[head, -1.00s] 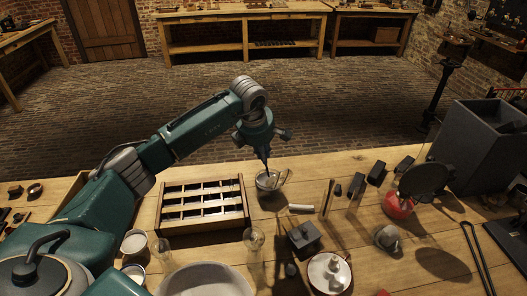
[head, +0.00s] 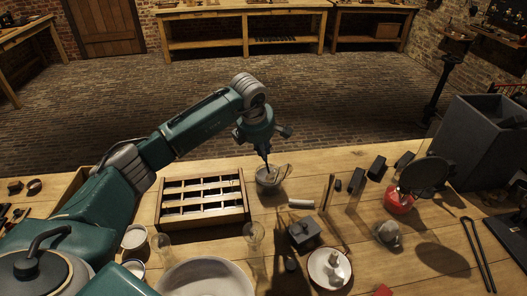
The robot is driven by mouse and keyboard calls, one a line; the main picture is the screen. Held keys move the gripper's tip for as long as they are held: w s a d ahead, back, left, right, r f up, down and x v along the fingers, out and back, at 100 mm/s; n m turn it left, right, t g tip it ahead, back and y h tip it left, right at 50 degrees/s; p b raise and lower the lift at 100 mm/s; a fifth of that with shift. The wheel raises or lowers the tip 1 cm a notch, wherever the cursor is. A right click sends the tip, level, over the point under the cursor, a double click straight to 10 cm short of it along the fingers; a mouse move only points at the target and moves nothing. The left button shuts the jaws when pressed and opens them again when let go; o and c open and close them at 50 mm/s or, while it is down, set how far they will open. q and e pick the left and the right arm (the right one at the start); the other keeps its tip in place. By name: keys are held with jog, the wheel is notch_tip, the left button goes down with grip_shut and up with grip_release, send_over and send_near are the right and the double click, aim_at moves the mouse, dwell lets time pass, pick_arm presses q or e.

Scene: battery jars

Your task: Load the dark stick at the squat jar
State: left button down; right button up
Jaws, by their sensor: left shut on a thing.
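The squat jar (head: 270,181) is a small, wide glass vessel standing on the wooden table behind the right end of the slotted tray. My left gripper (head: 267,159) points down just above it. The gripper is shut on a thin dark stick (head: 268,168), whose lower end is at the jar mouth. I cannot tell how deep it reaches. A paler stick-like piece (head: 286,171) leans at the jar's right rim. My right gripper is not in view.
The wooden slotted tray (head: 247,209) lies left of the jar. Clear tall glasses (head: 254,232) stand in front.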

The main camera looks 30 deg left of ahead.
pick_arm(q)
jog(key=shift+f+b, duration=0.3)
jog(key=shift+f, duration=0.1)
jog(key=shift+f, duration=0.1)
dwell(0.6)
dwell(0.6)
jog(key=shift+s+f, duration=0.1)
dwell(0.4)
